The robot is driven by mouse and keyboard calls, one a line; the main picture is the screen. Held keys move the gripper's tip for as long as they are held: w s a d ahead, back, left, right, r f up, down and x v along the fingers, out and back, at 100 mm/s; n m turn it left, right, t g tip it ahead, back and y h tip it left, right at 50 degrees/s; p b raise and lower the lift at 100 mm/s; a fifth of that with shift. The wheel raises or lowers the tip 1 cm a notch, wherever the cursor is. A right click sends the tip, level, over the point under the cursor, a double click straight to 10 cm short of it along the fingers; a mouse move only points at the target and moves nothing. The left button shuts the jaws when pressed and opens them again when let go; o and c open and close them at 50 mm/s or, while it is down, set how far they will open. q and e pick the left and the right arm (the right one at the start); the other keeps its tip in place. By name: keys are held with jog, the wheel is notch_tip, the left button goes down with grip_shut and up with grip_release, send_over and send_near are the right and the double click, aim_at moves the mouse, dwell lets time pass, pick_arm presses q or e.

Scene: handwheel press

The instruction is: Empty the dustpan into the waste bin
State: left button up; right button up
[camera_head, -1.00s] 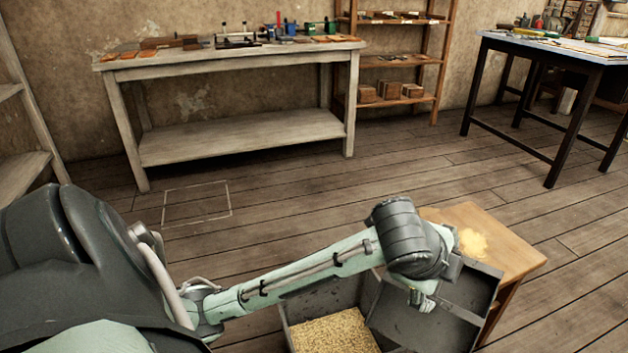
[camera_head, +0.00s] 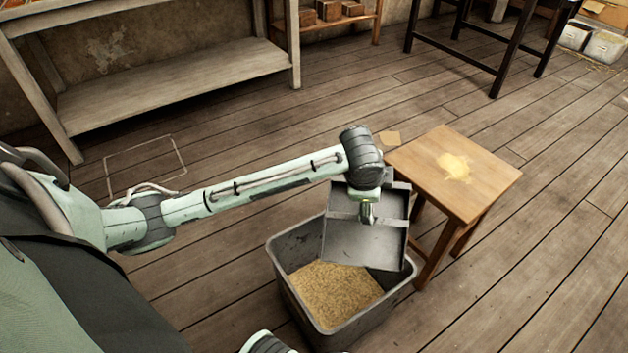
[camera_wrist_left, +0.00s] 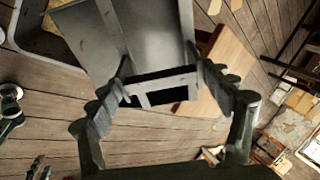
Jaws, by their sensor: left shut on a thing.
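My left gripper (camera_head: 367,208) is shut on the dustpan's handle end. The grey metal dustpan (camera_head: 350,243) hangs tilted over the back right of the waste bin, its lower edge inside the rim outline. Its visible face looks bare. The grey open waste bin (camera_head: 285,272) stands on the floor with tan shavings in it. In the left wrist view, the fingers (camera_wrist_left: 160,88) close around the dustpan (camera_wrist_left: 155,35), and the bin's corner (camera_wrist_left: 22,42) shows at upper left. Pale and dark parts at that view's left edge may be my right gripper; its state is unclear.
A wooden stool (camera_head: 478,190) with a pale yellow dust patch (camera_head: 455,166) stands right of the bin, close to it. A pale workbench (camera_head: 170,85) stands at the back left. The floor between is clear.

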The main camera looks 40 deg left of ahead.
aim_at(344, 194)
pick_arm(q)
jog(key=w+a+f+n, duration=0.1)
jog(key=a+f, duration=0.1)
jog(key=w+a+f+n+g, duration=0.1)
jog(key=a+f, duration=0.1)
jog(key=a, duration=0.1)
jog(key=w+a+f+n, duration=0.1)
jog(key=a+f, duration=0.1)
jog(key=shift+w+a+f+n+g+y, duration=0.1)
jog(key=shift+a+f+n+g+y, duration=0.2)
jog(key=shift+n+g, duration=0.1)
pick_arm(e)
notch_tip(344, 194, down, 4)
jog(key=s, duration=0.2)
pick_arm(q)
jog(key=w+a+f+n+g+h+b, duration=0.2)
jog(key=a+f+n, duration=0.1)
jog(key=a, duration=0.7)
jog(key=shift+w+a+n+b, duration=0.15)
jog(key=shift+a+n+b, duration=0.25)
jog(key=shift+n, duration=0.4)
pick_arm(e)
jog(key=w+r, duration=0.3)
jog(key=r, duration=0.7)
jog(key=shift+w+a+r+t, duration=0.2)
jog(key=shift+w+a+t, duration=0.1)
jog(key=shift+w+a, duration=0.15)
